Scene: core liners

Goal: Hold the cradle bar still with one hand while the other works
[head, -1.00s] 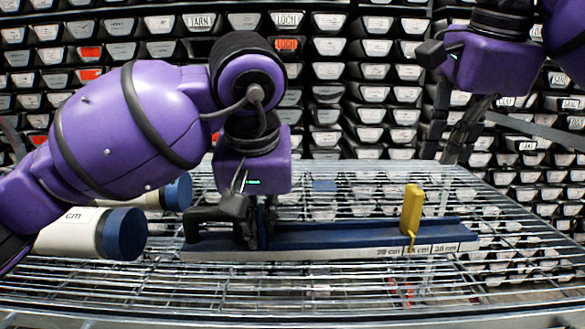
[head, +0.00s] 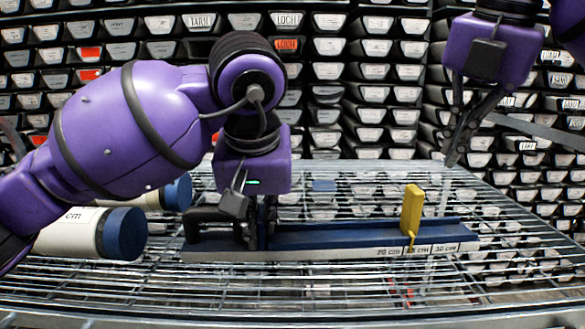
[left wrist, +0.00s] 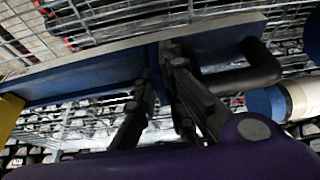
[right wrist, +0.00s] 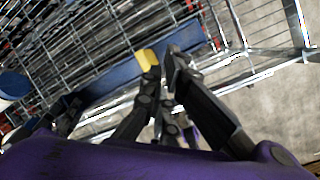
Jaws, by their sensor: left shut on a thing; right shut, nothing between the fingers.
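The cradle bar (head: 330,240) is a long blue channel with a pale scale strip along its front edge, lying on the wire shelf. It has a black handle (head: 208,222) at its left end and a yellow upright piece (head: 412,210) near the 25 cm mark. My left gripper (head: 258,240) is shut on the bar beside the handle; the left wrist view shows its fingers (left wrist: 165,60) around the bar's wall. My right gripper (head: 452,160) is shut and empty, raised above and behind the bar's right end. In the right wrist view the yellow piece (right wrist: 147,60) lies just beyond its fingertips.
Two white tubes with blue caps (head: 125,233) (head: 178,192) lie on the shelf left of the bar. The wire shelf (head: 330,290) is clear in front. A rack of labelled core trays (head: 330,70) fills the background.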

